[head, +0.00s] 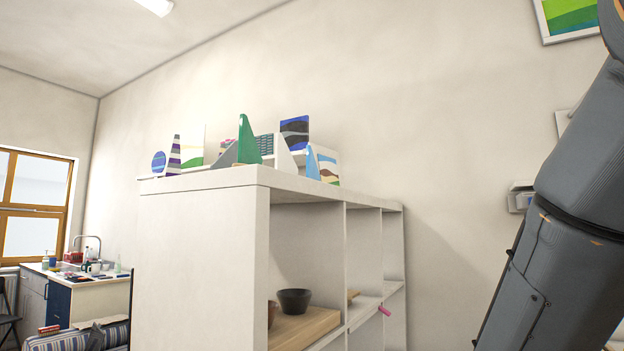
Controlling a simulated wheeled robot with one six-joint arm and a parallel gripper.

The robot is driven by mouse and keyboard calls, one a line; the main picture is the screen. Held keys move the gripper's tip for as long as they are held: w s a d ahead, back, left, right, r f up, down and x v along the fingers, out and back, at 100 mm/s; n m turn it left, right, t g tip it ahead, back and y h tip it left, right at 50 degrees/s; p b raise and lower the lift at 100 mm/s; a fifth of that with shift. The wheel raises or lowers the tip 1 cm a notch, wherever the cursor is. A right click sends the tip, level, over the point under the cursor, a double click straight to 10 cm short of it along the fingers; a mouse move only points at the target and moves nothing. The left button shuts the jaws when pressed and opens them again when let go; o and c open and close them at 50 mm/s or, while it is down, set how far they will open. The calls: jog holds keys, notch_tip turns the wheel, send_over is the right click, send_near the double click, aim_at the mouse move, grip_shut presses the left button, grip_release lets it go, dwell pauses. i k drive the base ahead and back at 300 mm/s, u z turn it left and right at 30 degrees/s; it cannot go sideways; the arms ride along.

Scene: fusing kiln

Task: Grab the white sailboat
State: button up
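A white, pointed, sail-like piece (285,159) stands on top of the white shelf unit (203,181), right of the green sail-shaped piece (248,142). It looks like the white sailboat, but it is small and its lower part is hard to make out. A light blue and white sail piece (312,163) stands just right of it. My arm crosses the right side of the view; my gripper is out of the picture, so what it holds cannot be seen.
Other glass pieces crowd the shelf top: a striped sail (174,155), a blue disc (158,162) and a dark blue panel (294,133). A dark bowl (294,301) sits on a wooden board in a shelf compartment. A sink counter (97,285) stands far left.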

aim_at(283, 161)
jog(key=z, duration=0.55)
jog(key=i, duration=0.55)
jog(key=u, duration=1.85)
